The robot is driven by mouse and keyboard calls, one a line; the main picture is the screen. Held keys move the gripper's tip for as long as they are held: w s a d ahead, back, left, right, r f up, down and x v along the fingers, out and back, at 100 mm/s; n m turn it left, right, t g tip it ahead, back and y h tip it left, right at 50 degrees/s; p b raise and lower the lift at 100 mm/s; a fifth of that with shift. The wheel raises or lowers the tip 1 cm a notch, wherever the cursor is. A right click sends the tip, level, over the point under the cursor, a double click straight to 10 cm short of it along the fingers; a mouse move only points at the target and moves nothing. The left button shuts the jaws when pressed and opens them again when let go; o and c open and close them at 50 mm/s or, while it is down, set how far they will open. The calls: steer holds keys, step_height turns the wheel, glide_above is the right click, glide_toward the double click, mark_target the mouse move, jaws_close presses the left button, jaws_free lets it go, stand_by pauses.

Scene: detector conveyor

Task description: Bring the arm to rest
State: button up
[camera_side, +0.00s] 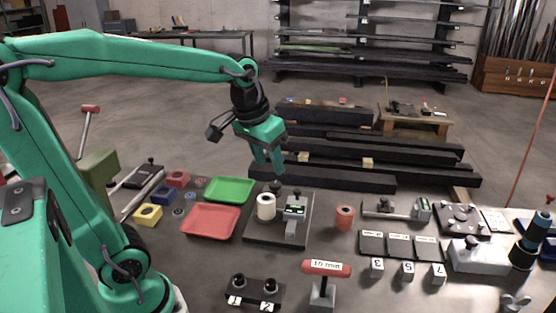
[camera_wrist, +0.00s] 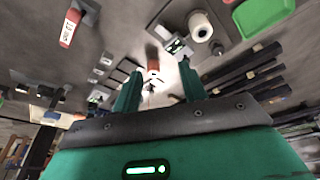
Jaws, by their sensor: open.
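My green arm reaches across from the left in the side view. My gripper (camera_side: 266,160) hangs above the table, over the back of a dark plate (camera_side: 262,234) that carries a white roll (camera_side: 266,207) and a small device with a lit display (camera_side: 295,208). The two green fingers are apart with nothing between them. In the wrist view my gripper (camera_wrist: 158,82) also shows open and empty, with the white roll (camera_wrist: 200,27) beyond the fingers.
A red tray (camera_side: 210,221) and a green tray (camera_side: 229,190) lie left of the plate. An orange cylinder (camera_side: 345,218) stands to its right. A red-topped stand (camera_side: 326,268) is in front. Dark beams (camera_side: 345,179) lie behind.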

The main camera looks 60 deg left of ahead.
steer(key=s+d+f+m+t, duration=0.1)
steer(key=s+d+m+t, duration=0.1)
steer(key=s, duration=0.8)
steer(key=shift+d+f, duration=0.3)
steer(key=shift+d, duration=0.25)
